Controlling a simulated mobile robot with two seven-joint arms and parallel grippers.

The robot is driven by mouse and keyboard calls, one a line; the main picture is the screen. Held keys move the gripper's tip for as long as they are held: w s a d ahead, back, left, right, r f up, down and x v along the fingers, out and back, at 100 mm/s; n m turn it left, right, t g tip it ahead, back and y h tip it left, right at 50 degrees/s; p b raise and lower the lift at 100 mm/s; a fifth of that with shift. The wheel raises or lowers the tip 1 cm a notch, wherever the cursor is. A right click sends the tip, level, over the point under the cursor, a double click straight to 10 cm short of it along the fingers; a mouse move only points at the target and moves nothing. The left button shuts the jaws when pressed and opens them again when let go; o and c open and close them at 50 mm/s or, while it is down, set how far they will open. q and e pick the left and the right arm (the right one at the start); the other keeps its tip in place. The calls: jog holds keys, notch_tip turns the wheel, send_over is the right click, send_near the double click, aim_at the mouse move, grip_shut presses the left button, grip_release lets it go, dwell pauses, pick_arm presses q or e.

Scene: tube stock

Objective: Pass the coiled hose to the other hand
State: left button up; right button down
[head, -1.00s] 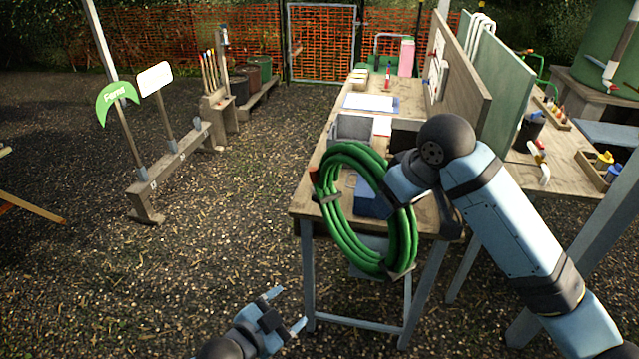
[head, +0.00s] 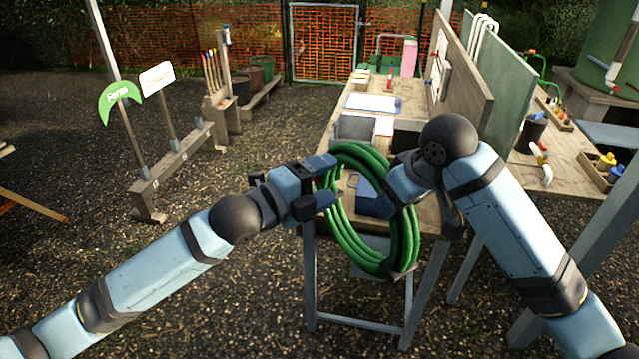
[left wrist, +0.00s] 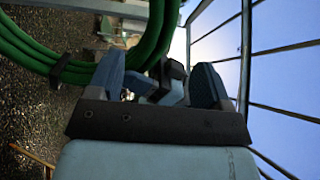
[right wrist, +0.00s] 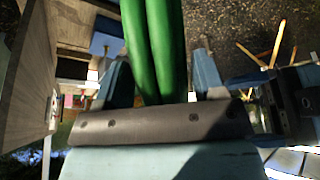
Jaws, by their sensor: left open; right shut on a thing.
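The green coiled hose (head: 345,232) hangs upright in the air in front of the bench, bound with dark ties. My right gripper (head: 397,185) is shut on its right side; in the right wrist view the green strands (right wrist: 158,50) run between the fingers (right wrist: 155,75). My left gripper (head: 328,181) is open at the hose's left side, its fingertips at the strands. In the left wrist view the hose (left wrist: 75,68) passes just beyond the left fingers (left wrist: 165,85). In the head view the left fingers partly hide the coil, so I cannot tell whether they touch it.
The wooden bench (head: 345,90) stands behind the hose, with a grey bin (head: 353,128), a blue box (head: 372,200) and papers on it. An upright board (head: 462,75) edges its right side. A sign rack (head: 175,165) stands at left. Open gravel lies between.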

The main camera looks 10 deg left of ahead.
pick_arm(q)
jog(key=x, duration=1.1)
jog(key=shift+w+d, duration=0.1)
jog(key=c, duration=1.2)
pick_arm(e)
jog(key=shift+r, duration=0.1)
pick_arm(q)
jog(key=shift+r, duration=0.1)
grip_shut()
pick_arm(e)
jog(key=shift+c, duration=0.7)
grip_release()
